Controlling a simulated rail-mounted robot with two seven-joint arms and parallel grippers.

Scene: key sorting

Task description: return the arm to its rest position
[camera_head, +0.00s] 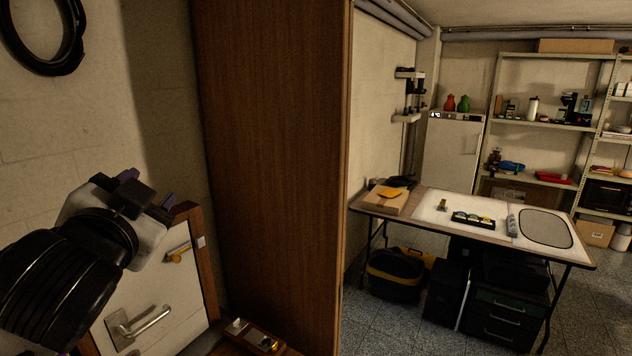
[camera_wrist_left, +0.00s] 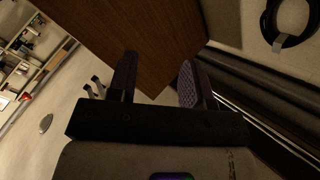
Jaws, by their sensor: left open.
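My left arm (camera_head: 70,265) reaches in from the left edge in the head view, raised in front of a pale wall. My left gripper (camera_head: 148,187) is at its end, near the top of a white door panel. In the left wrist view my left gripper (camera_wrist_left: 158,75) has its two dark fingers apart with nothing between them. The brown wooden panel (camera_wrist_left: 150,35) lies beyond the fingertips. My right arm and gripper are not in view.
The tall brown wooden panel (camera_head: 270,150) stands right of my left arm. The white door (camera_head: 165,300) has a metal handle (camera_head: 140,325) and a small yellow item (camera_head: 178,254). A small wooden tray (camera_head: 255,340) is low in front. A work table (camera_head: 470,215) stands farther right.

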